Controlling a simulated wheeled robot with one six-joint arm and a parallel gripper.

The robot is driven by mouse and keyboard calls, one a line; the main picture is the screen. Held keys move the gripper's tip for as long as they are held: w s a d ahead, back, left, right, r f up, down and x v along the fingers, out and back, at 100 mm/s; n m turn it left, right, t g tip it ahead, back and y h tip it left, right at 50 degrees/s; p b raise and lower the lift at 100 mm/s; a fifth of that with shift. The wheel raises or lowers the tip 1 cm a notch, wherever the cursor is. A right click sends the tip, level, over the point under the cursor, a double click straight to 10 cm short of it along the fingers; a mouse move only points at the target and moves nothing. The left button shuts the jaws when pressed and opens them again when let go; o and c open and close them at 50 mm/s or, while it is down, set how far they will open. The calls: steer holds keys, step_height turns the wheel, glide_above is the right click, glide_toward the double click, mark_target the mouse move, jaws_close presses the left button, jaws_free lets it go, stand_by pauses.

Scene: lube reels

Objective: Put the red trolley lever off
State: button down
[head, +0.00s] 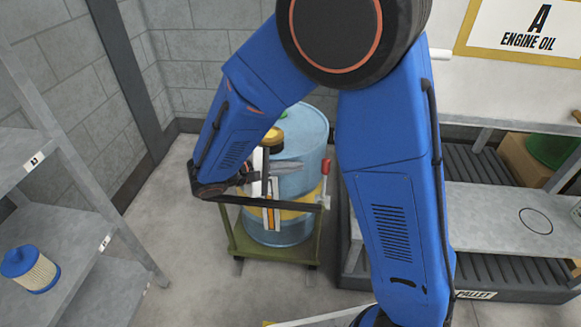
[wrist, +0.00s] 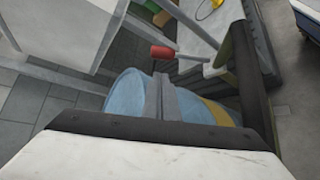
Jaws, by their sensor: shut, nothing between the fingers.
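The red trolley lever (head: 325,167) stands upright at the right end of the trolley's dark top rail (head: 285,205), with its red grip uppermost. In the wrist view its red grip (wrist: 162,52) is on a thin metal rod running right to a pale bracket. The green trolley (head: 240,243) carries a light blue drum (head: 310,130) with a yellow band. My gripper (head: 300,167) is over the rail, left of the lever and apart from it. Its grey fingers (wrist: 162,97) are closed together and empty, in front of the drum.
A grey shelf (head: 75,255) with a blue and white filter (head: 30,268) stands at left. Bare floor lies left of the trolley. My blue arm hides part of the drum.

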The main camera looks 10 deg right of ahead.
mark_target(325, 178)
steer(key=x, duration=0.6)
steer(key=shift+w+d+f, duration=0.1)
steer(key=shift+w+d, duration=0.05)
steer(key=shift+d, duration=0.15)
